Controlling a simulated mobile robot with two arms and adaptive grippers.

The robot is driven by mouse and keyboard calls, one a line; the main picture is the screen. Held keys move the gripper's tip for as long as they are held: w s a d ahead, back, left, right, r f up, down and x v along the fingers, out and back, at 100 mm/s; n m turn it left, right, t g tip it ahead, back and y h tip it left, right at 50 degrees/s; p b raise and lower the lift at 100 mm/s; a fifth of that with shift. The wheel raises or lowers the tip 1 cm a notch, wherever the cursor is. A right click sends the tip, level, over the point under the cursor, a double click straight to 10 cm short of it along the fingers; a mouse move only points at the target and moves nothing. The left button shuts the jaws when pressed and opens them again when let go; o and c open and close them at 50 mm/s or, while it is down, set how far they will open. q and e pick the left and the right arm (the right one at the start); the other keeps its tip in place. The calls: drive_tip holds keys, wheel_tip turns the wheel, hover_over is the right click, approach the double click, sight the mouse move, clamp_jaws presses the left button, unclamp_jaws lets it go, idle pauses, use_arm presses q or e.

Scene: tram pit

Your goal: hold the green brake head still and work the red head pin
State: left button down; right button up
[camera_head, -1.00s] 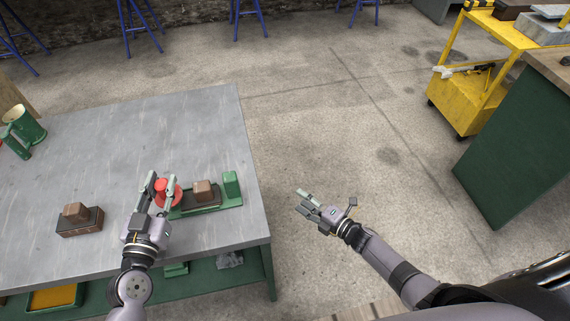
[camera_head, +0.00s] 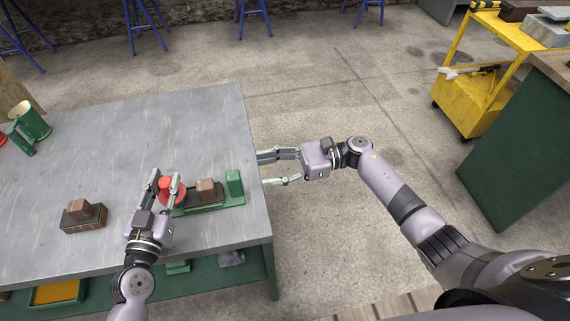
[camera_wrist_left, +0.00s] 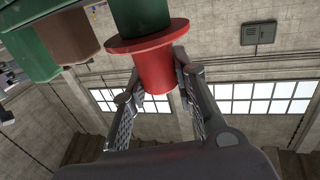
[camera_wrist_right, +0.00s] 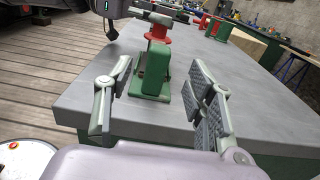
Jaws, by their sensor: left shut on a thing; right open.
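The green brake head (camera_head: 235,187) lies near the table's right edge, with a brown block (camera_head: 207,187) on its base. The red head pin (camera_head: 170,188) stands at its left end; the left wrist view shows the pin (camera_wrist_left: 156,68) as a flanged red cylinder. My left gripper (camera_head: 163,180) is shut on the red pin, one finger on each side. My right gripper (camera_head: 262,169) is open and empty by the table's right edge, pointing left. In the right wrist view the green end of the brake head (camera_wrist_right: 155,72) shows beyond and between its fingers.
A brown block on a dark base (camera_head: 83,216) lies on the grey table (camera_head: 120,130), left of my left gripper. A green mug-like part (camera_head: 30,122) stands at the far left.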

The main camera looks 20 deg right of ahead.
sight(238, 173)
drive_tip(key=a, duration=0.7)
drive_tip(key=shift+w+a, duration=0.15)
drive_tip(key=shift+a, duration=0.2)
clamp_jaws()
drive_tip(key=c, duration=0.7)
unclamp_jaws()
clamp_jaws()
use_arm(q)
drive_tip(key=c, duration=1.9)
unclamp_jaws()
clamp_jaws()
